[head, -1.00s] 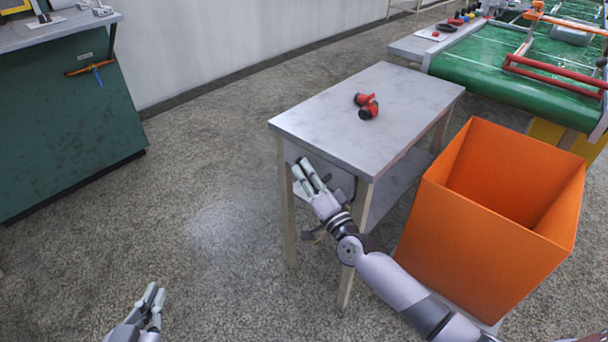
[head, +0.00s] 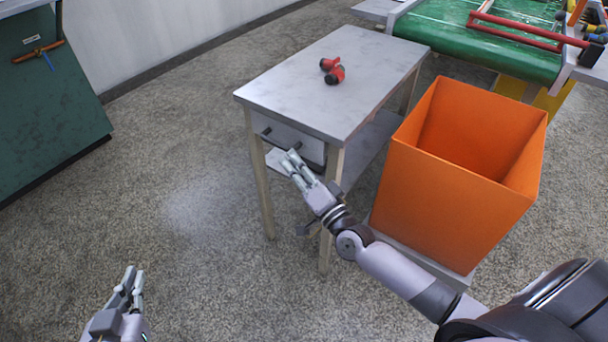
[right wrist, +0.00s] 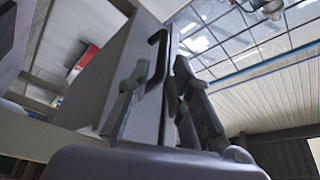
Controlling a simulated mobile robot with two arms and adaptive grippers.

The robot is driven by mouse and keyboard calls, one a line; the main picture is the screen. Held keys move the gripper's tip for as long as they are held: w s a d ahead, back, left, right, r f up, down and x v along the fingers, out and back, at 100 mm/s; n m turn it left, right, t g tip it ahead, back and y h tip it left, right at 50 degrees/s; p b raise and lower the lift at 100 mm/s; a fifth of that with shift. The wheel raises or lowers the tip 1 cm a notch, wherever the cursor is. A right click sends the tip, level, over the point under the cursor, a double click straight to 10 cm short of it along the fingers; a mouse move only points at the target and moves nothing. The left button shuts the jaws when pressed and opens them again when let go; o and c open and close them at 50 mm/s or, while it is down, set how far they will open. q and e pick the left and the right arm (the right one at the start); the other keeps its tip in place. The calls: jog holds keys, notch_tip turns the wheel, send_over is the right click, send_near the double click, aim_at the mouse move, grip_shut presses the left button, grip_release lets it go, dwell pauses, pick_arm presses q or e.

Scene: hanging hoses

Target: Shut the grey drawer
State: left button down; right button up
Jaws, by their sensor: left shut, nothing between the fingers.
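The grey drawer (head: 302,146) sits under the top of the small grey table (head: 365,63), on its front side, with a dark handle. It looks almost level with the table edge; I cannot tell whether a small gap is left. My right gripper (head: 290,159) is just in front of the drawer, near the handle, with its fingers a little apart. In the right wrist view the handle (right wrist: 158,42) shows beyond the spread fingers (right wrist: 162,95); I cannot tell whether they touch it. My left gripper (head: 132,278) is shut and empty, low at the left over the floor.
A red and black object (head: 333,70) lies on the tabletop. A large open orange bin (head: 445,190) stands right of the table, close to my right arm. A green conveyor (head: 480,45) is behind. A green cabinet (head: 45,110) stands at left. The floor between is clear.

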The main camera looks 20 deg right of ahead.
jog(key=v, duration=0.4)
jog(key=shift+s, duration=0.15)
